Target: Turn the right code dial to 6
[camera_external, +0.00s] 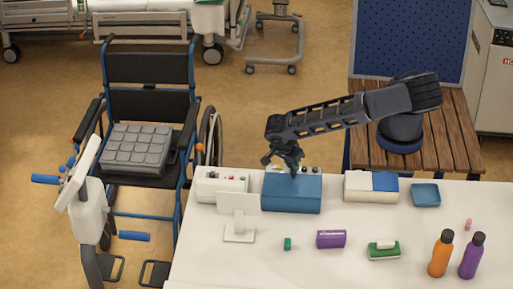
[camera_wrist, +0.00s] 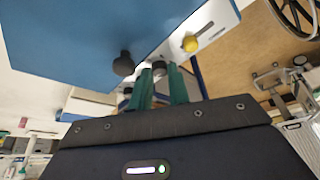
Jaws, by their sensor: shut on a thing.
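A blue box (camera_external: 291,194) stands on the white table, with small dark dials (camera_external: 314,169) along its back side. My gripper (camera_external: 291,166) reaches down to that back side. In the wrist view its two green fingers (camera_wrist: 160,88) are shut on a dark dial (camera_wrist: 159,69) between their tips. Another dark dial (camera_wrist: 123,65) stands free beside it on the blue box. The number that the held dial points to cannot be read, and the fingers hide much of it.
A white and blue box (camera_external: 371,187) is to the right. Bottles (camera_external: 440,255) stand at the front right. A wheelchair (camera_external: 148,120) is at the left.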

